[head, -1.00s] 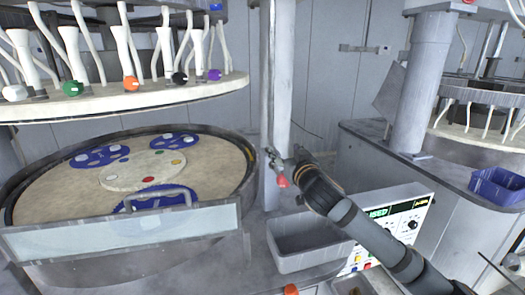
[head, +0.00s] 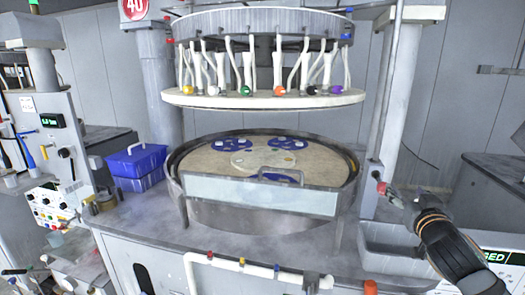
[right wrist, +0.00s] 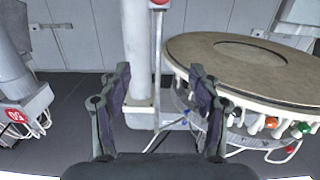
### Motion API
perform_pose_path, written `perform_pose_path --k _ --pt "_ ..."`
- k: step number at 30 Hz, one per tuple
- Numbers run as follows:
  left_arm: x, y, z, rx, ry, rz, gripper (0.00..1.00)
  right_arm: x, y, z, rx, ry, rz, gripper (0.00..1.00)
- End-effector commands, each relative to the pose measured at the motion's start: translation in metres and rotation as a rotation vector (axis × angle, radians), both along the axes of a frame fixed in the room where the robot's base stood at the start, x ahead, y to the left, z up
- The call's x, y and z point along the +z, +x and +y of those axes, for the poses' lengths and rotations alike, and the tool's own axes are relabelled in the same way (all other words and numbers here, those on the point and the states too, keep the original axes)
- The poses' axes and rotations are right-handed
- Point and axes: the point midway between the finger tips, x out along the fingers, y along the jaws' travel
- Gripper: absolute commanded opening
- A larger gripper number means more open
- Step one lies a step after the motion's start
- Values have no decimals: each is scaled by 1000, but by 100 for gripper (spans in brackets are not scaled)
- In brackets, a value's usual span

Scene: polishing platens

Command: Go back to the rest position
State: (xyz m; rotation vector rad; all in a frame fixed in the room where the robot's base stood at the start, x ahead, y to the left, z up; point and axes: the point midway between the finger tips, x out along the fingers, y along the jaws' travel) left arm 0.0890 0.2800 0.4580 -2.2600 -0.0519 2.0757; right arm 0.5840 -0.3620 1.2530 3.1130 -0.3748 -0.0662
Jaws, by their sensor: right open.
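My right gripper (head: 397,196) is at the right of the head view, beside the grey column and in front of the wall. In the right wrist view its two fingers (right wrist: 158,82) stand wide apart, with nothing between them. My left gripper is in neither current view. The round polishing platen (head: 222,161) is left of my right gripper and apart from it. Blue carriers (head: 283,143) and a pale centre disc lie on the platen.
The upper plate (head: 270,101) hangs above the platen with hoses and coloured knobs. A red button (head: 381,188) is on the column close to my right gripper. A grey tray (head: 385,262) lies below my right arm. Blue bins (head: 137,160) stand at left.

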Motion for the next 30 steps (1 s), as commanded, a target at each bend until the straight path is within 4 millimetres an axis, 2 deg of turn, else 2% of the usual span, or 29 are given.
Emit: perform_pose_path --k 3,6,11,14,17,21,24,30 --pt "2 20 0 -1 -1 -32 40 -26 -4 5 -3 1 58 63" --pt "3 27 -1 -1 -1 -42 40 -51 -9 10 -6 -1 116 63" --pt "3 26 -1 -1 -1 -40 40 -102 -24 21 -6 -3 243 63" --pt "2 21 -1 -1 -1 -33 40 -142 -41 30 -2 -5 345 63" --pt "1 13 -1 -1 -1 -21 40 -189 -66 43 8 -6 475 63" --pt "1 7 -1 0 -1 -11 40 -258 -118 66 40 -5 698 63" --pt "1 9 -1 0 -1 -13 40 -296 -159 81 73 -2 847 63" --pt "1 14 -2 -1 -2 -21 40 -345 -233 108 147 15 1085 63"
